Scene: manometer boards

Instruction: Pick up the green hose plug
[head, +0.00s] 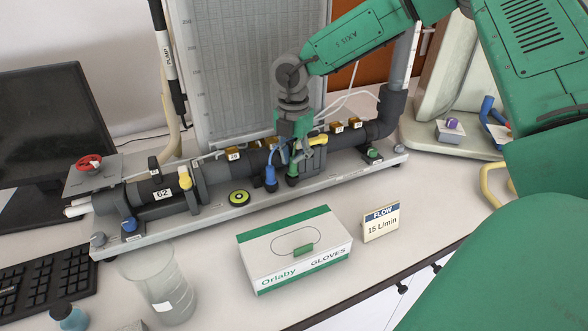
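The green hose plug (292,179) hangs upright at the front of the black pipe, just right of a blue hose plug (270,178). My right gripper (290,150) comes down from above, directly over the green plug's upper part. Its fingers are small and mixed up with the hoses, so I cannot tell whether they are open or shut, or whether they touch the plug. My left gripper is not in view.
A glove box (295,250), a flow card (381,222) and a glass beaker (160,285) stand in front. A gridded board (235,65) rises behind.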

